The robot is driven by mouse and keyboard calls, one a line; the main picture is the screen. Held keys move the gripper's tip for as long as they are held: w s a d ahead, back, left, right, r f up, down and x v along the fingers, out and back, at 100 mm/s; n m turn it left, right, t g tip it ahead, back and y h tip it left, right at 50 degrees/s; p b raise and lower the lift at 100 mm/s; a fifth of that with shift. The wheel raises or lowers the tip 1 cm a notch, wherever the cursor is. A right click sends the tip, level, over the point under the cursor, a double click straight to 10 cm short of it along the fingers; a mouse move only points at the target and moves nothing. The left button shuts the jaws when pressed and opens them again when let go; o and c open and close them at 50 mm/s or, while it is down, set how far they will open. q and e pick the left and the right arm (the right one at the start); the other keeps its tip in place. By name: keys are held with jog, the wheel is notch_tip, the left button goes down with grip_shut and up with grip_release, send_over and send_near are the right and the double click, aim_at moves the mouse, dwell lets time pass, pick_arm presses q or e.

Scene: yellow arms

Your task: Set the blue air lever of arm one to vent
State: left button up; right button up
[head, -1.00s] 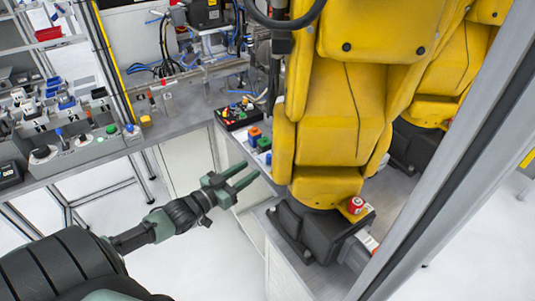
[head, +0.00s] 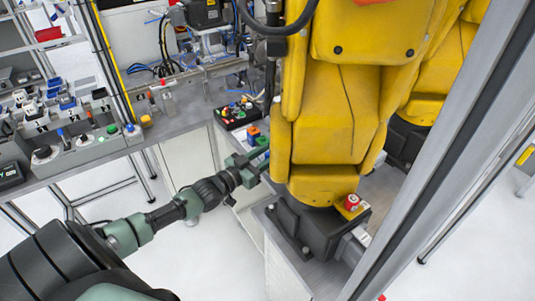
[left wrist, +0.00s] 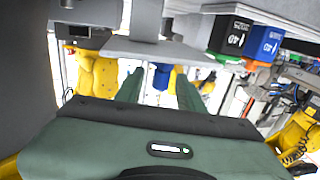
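My left gripper (head: 258,160) reaches in from the left to the front edge of the cabinet beside the yellow arm's base. In the left wrist view its two green fingers (left wrist: 160,90) stand apart, with a gap between them. A small blue part (left wrist: 162,76) shows in that gap; I cannot tell if it is the air lever or if anything touches it. I cannot tell which blue part belongs to arm one. My right gripper is not in view.
The large yellow arm (head: 325,110) stands close to the right of my gripper, on a dark base (head: 310,228) with a red button (head: 351,200). Small coloured blocks (head: 254,133) and a black button box (head: 238,112) lie behind. A grey frame post (head: 440,150) crosses the right.

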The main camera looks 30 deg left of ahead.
pick_arm(q)
jog(key=shift+c, duration=0.4)
grip_shut()
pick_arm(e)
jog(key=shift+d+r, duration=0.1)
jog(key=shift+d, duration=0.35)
